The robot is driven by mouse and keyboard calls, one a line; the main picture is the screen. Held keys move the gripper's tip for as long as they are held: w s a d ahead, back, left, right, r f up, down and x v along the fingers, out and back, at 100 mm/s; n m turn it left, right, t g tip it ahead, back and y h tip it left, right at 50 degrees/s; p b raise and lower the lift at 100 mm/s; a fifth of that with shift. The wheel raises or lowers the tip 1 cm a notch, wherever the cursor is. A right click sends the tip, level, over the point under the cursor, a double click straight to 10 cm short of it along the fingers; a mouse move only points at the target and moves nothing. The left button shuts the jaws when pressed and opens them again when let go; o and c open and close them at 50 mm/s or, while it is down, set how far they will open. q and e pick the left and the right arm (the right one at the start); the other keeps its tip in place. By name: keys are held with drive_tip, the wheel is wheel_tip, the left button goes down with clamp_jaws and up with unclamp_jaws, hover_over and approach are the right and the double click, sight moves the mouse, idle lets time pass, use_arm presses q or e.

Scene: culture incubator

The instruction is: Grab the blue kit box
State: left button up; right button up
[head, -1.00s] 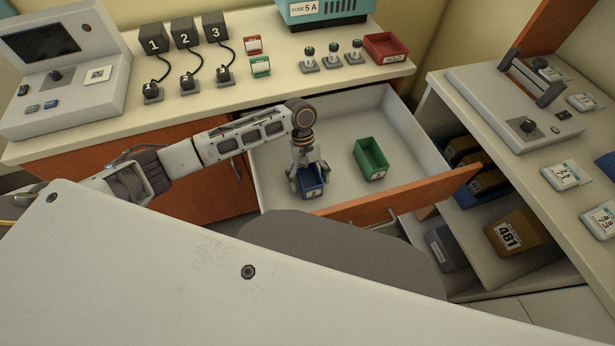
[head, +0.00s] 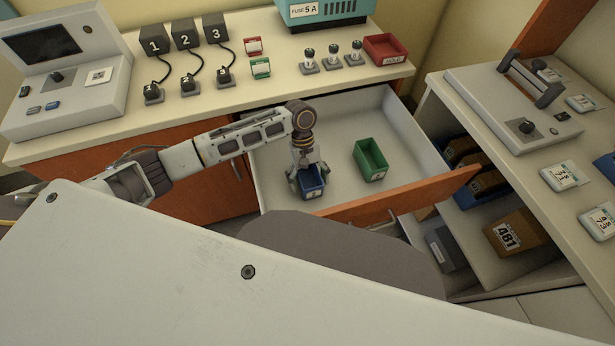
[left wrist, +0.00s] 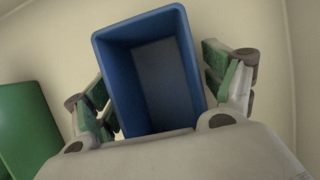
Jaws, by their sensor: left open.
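The blue kit box (head: 312,182) is an open-topped bin with a small white label, in the pulled-out drawer. My left gripper (head: 307,178) points down over it, with a finger on either side. In the left wrist view the blue box (left wrist: 150,75) fills the middle and looks empty inside. The green-padded fingers of the left gripper (left wrist: 160,85) are open around it. A small gap shows on the right side; whether the left finger touches cannot be told. My right gripper is not in view.
A green bin (head: 370,160) stands to the right in the same drawer (head: 415,150), and its side shows in the left wrist view (left wrist: 28,125). The drawer's orange front (head: 400,196) is close to the blue box. A red bin (head: 386,49) sits on the counter above.

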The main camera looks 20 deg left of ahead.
use_arm(q)
drive_tip(key=shift+f+p, duration=0.2)
drive_tip(key=shift+p, duration=0.25)
idle(0.8)
drive_tip(key=shift+c, duration=0.4)
drive_tip(key=c, duration=0.9)
